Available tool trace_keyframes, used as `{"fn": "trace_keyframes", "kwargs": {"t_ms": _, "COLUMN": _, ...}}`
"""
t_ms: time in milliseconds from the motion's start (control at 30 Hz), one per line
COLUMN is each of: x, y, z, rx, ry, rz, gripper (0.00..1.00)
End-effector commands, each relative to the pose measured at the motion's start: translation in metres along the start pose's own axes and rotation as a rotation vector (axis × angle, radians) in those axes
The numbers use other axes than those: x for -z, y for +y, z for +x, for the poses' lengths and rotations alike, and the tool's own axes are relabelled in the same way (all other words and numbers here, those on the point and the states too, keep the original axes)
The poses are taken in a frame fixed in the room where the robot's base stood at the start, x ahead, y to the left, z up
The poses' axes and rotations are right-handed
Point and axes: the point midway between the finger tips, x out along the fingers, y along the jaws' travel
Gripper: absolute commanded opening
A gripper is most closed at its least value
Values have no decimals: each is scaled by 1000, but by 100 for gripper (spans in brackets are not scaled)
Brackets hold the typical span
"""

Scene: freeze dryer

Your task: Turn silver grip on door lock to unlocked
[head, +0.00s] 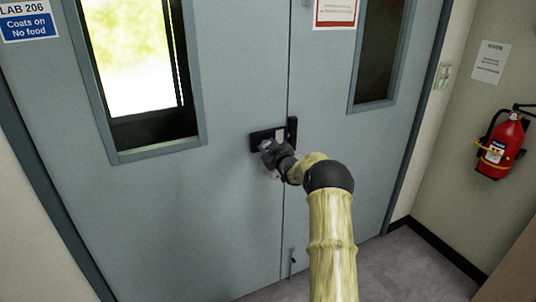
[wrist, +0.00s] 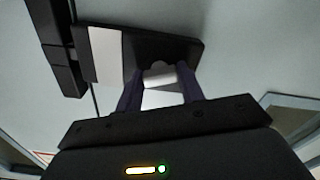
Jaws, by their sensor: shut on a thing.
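The door lock (head: 258,138) is a black plate on the left door leaf, beside the seam between two grey-blue doors. It also shows in the wrist view (wrist: 190,50), with a pale panel at its left. The silver grip (wrist: 158,76) sticks out from the plate between my gripper's two dark fingers. My gripper (wrist: 160,88) is shut on this grip; it also shows in the head view (head: 270,150), in front of the lock. The fingers and wrist hide part of the lock in the head view, and the grip is hard to make out there.
A black catch piece (head: 292,130) sits at the door seam right of the lock. A small bolt (head: 292,262) is low on the seam. A red fire extinguisher (head: 502,148) hangs on the right wall. Grey floor (head: 375,275) is open at the right.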

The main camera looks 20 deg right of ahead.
Motion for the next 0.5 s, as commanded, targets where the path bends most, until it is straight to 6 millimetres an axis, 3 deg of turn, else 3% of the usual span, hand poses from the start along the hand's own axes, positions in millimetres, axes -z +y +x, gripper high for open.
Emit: {"fn": "trace_keyframes", "kwargs": {"t_ms": 500, "x": -5, "y": -4, "z": 0, "rx": 0, "ry": 3, "rz": -488, "gripper": 15}}
